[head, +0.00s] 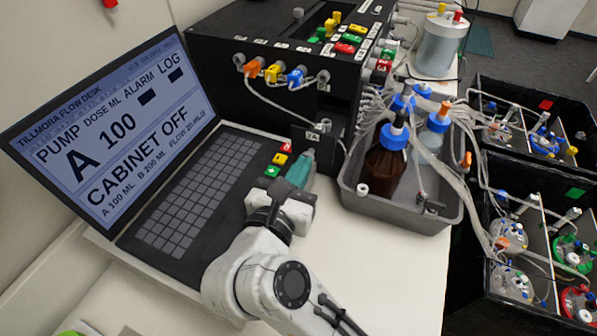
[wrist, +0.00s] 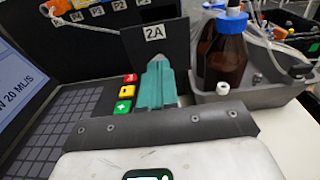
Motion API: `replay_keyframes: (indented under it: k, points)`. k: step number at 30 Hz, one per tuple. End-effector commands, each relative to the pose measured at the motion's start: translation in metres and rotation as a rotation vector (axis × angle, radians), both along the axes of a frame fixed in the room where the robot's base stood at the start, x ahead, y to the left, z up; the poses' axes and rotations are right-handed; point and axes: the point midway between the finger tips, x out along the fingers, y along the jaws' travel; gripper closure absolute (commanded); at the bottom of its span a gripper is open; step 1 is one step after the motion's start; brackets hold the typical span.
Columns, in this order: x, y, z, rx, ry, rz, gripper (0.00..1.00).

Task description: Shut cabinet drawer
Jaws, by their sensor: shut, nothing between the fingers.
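The black cabinet (head: 215,50) stands behind the laptop. A black drawer front labelled 2A (head: 312,138) stands out from the cabinet's lower right front, so the drawer looks partly open. The labelled front also shows upright in the wrist view (wrist: 171,38). My gripper (head: 308,156), with teal fingers, is shut and empty, right in front of the drawer front. In the wrist view the fingertips (wrist: 158,62) overlap the panel's lower part, just below the label. I cannot tell whether they touch it. The drawer's inside is hidden in the wrist view.
A laptop (head: 195,190) reads CABINET OFF, with red, yellow and green buttons (head: 278,159) near my fingers. A grey tray (head: 400,208) with brown and clear bottles stands close on the right, with tubes around it. The white bench (head: 385,270) is clear in front of the tray.

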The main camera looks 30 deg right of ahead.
Motion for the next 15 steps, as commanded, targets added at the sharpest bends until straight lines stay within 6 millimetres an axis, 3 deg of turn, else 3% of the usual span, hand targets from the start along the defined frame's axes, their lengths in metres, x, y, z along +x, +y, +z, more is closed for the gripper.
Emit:
replay_keyframes:
  k: [5, 15]
  points:
    - [0.004, -0.006, 0.000, 0.000, 0.000, -0.002, 1.00]
    - [0.054, -0.075, 0.002, -0.001, 0.002, -0.005, 1.00]
